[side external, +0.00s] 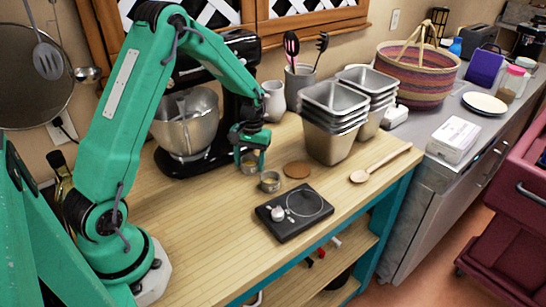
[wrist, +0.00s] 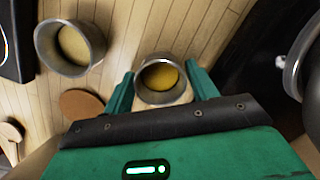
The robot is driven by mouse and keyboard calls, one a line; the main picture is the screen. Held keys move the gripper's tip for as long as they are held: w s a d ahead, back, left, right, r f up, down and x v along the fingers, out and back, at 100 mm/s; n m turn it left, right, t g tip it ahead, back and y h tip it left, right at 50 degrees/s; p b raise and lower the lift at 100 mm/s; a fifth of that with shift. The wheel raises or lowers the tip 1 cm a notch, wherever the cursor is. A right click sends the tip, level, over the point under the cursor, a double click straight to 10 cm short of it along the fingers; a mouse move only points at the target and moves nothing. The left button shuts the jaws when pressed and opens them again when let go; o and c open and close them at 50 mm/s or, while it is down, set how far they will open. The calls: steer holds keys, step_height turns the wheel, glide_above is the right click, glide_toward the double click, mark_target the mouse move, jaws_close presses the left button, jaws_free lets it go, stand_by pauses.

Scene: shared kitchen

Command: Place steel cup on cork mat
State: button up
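A small metal cup with a grey rim and yellow inside (wrist: 160,78) is between the two fingers of my gripper (wrist: 161,84). In the wrist view both fingertips appear to touch its sides. In the side view my gripper (side external: 250,158) and this cup (side external: 249,168) are low over the table, in front of the mixer; I cannot tell whether the cup's base is off the table. A second grey metal cup (side external: 269,181) stands close by, also in the wrist view (wrist: 68,48). The round brown cork mat (side external: 296,169) lies bare to the right, also in the wrist view (wrist: 80,103).
A black scale (side external: 293,212) lies at the table's front edge. Stacked steel pans (side external: 330,130) stand behind the mat, and a wooden spoon (side external: 378,167) lies to its right. A black mixer with a steel bowl (side external: 186,120) stands behind my gripper.

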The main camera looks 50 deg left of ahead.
steer(key=shift+o, duration=1.1)
steer(key=shift+r, duration=0.1)
step_height(320, 180, up, 12)
steer(key=w, duration=0.1)
steer(key=shift+w+a, duration=0.25)
steer(key=shift+r, duration=0.1)
